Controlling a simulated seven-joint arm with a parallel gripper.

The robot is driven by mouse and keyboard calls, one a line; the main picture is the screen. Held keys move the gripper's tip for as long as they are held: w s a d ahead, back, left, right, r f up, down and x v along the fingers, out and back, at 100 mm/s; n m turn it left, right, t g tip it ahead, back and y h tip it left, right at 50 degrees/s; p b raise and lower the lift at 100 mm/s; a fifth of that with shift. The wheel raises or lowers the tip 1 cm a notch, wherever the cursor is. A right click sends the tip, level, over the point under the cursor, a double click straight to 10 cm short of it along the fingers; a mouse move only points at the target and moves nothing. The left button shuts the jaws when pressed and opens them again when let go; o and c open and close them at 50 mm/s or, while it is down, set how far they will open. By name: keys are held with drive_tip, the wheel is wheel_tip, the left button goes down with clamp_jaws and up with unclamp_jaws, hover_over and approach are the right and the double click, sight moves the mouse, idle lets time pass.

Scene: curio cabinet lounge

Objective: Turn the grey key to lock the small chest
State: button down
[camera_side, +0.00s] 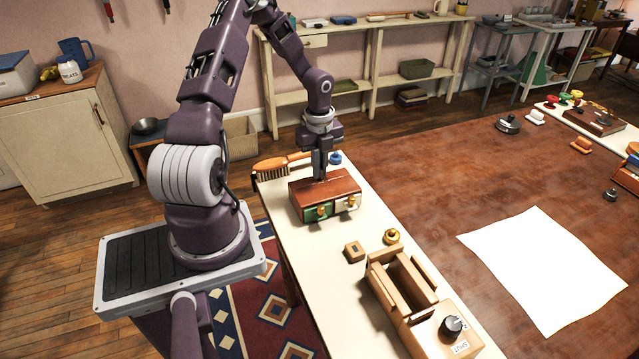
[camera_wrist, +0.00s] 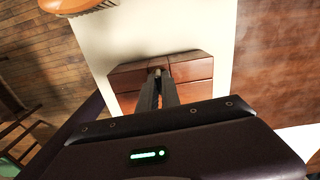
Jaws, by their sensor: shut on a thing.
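The small chest (camera_side: 325,190) is a reddish-brown wooden box on the cream table. In the side view its front has a green and a pale panel with brass-coloured knobs. Its brown top also fills the middle of the wrist view (camera_wrist: 192,70). My gripper (camera_side: 319,177) points down at the top of the chest, near its back edge. In the wrist view its fingers (camera_wrist: 158,82) are closed together around a small greyish piece, the grey key (camera_wrist: 156,71). Most of the key is hidden by the fingers, so its angle cannot be told.
An orange-handled brush (camera_side: 272,168) and a blue object (camera_side: 335,157) lie behind the chest. A small wooden block (camera_side: 354,251), a yellow knob-like piece (camera_side: 392,237) and a wooden holder with a black dial (camera_side: 453,326) stand in front. A white sheet (camera_side: 545,265) lies on the large brown table.

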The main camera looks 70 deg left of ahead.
drive_tip(key=c, duration=1.2)
unclamp_jaws()
wheel_tip(320, 180, up, 6)
drive_tip(key=shift+r, duration=0.15)
drive_tip(key=shift+d+r, duration=0.1)
drive_tip(key=shift+r, duration=0.4)
drive_tip(key=s+d+r+n+t+y, duration=0.1)
drive_tip(key=d+r+n+y, duration=0.2)
drive_tip(key=d+r+n, duration=0.8)
drive_tip(key=s+d+r+n+t+h, duration=0.1)
drive_tip(key=s+d+r+n+t, duration=0.1)
drive_tip(key=s+d+r, duration=0.3)
drive_tip(key=s+d+r+n+t+h, duration=0.2)
drive_tip(key=s+d+r+n, duration=0.2)
drive_tip(key=s+d, duration=0.5)
drive_tip(key=d+r, duration=0.2)
drive_tip(key=d, duration=0.2)
drive_tip(key=shift+d+r+t, duration=0.15)
drive_tip(key=shift+d+t, duration=0.05)
drive_tip(key=shift+t, duration=0.1)
